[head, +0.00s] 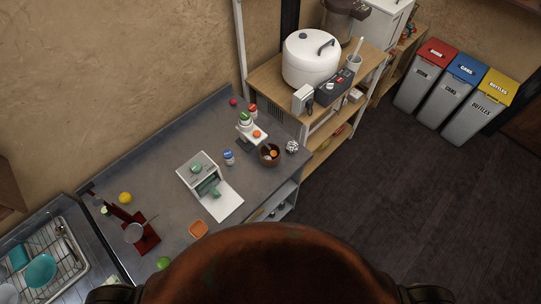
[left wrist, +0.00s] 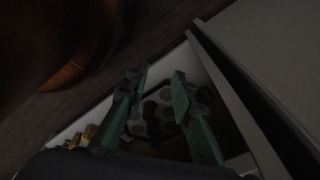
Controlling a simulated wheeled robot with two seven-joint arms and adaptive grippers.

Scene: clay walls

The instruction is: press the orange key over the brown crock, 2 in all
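A brown crock (head: 263,160) stands near the right edge of the grey counter in the head view. Just behind it is a small white stand (head: 243,129) with a round orange piece (head: 257,134), which looks like the orange key. A second orange spot (head: 274,153) shows within the crock's outline; I cannot tell if it is in the crock or above it. My left gripper (left wrist: 158,80) shows only in the left wrist view, with green fingers apart and nothing between them, away from the crock. My right gripper is not in view.
A grey-green machine (head: 197,169) with a white board (head: 225,204) stands mid-counter. A blue-capped bottle (head: 228,157) and a patterned jar (head: 292,147) flank the crock. A red stand (head: 146,240) and dish rack (head: 50,257) are left. A wooden shelf with a white pot (head: 309,62) stands behind right.

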